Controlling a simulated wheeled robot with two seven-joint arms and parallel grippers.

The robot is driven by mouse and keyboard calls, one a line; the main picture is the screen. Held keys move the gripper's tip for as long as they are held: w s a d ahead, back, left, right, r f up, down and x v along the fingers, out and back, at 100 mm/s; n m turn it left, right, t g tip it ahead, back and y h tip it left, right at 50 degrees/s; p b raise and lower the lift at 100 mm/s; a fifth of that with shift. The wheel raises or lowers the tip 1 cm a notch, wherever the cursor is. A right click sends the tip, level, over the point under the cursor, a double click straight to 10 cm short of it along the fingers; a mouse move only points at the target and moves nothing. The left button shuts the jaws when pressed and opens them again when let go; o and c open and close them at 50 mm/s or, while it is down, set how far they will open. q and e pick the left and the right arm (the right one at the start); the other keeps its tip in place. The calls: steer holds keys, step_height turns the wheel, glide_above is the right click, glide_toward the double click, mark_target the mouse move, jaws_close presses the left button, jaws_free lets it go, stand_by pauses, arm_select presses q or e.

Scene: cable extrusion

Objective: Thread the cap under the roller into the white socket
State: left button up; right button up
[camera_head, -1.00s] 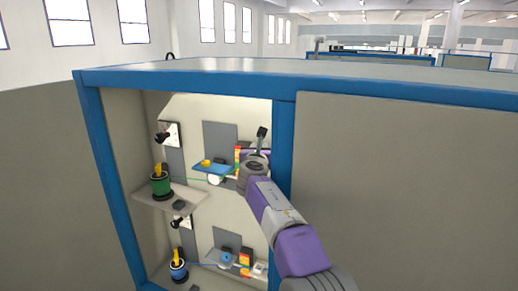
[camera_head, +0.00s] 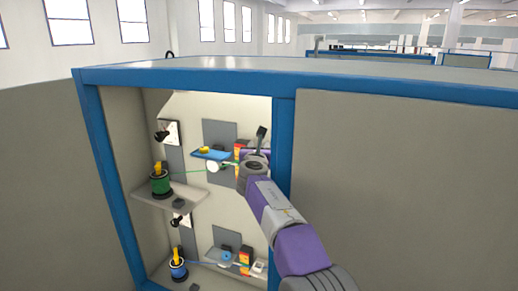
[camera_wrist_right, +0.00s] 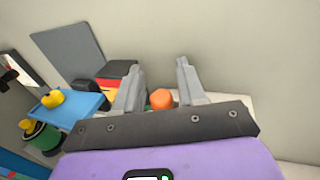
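An orange round piece (camera_wrist_right: 161,99), likely the cap, shows between the fingers of my right gripper (camera_wrist_right: 158,82) in the right wrist view. Gaps show on both sides of it, and the fingers stand apart. In the head view my right gripper (camera_head: 254,160) is beside the upper station, mostly hidden by my wrist. The white roller (camera_head: 213,167) is under the blue plate (camera_head: 212,154). A green cable (camera_head: 197,171) runs from the green spool (camera_head: 160,183) to the roller and on toward my gripper. I cannot make out the upper white socket. My left gripper is not in view.
The blue cabinet frame (camera_head: 283,150) surrounds the opening, with my right arm passing in front of its right post. A lower station has a blue spool (camera_head: 178,266) and a white block (camera_head: 258,267). A red and yellow block (camera_wrist_right: 107,84) stands left of my right gripper.

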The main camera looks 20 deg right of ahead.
steer(key=shift+o, duration=1.1)
steer(key=shift+s+a, duration=0.1)
steer(key=b+v, duration=0.3)
steer(key=v, duration=0.4)
steer(key=shift+s+b, duration=0.15)
steer(key=shift+b, duration=0.2)
steer(key=shift+a, duration=0.1)
steer(key=o, duration=0.8)
steer(key=shift+o, duration=0.2)
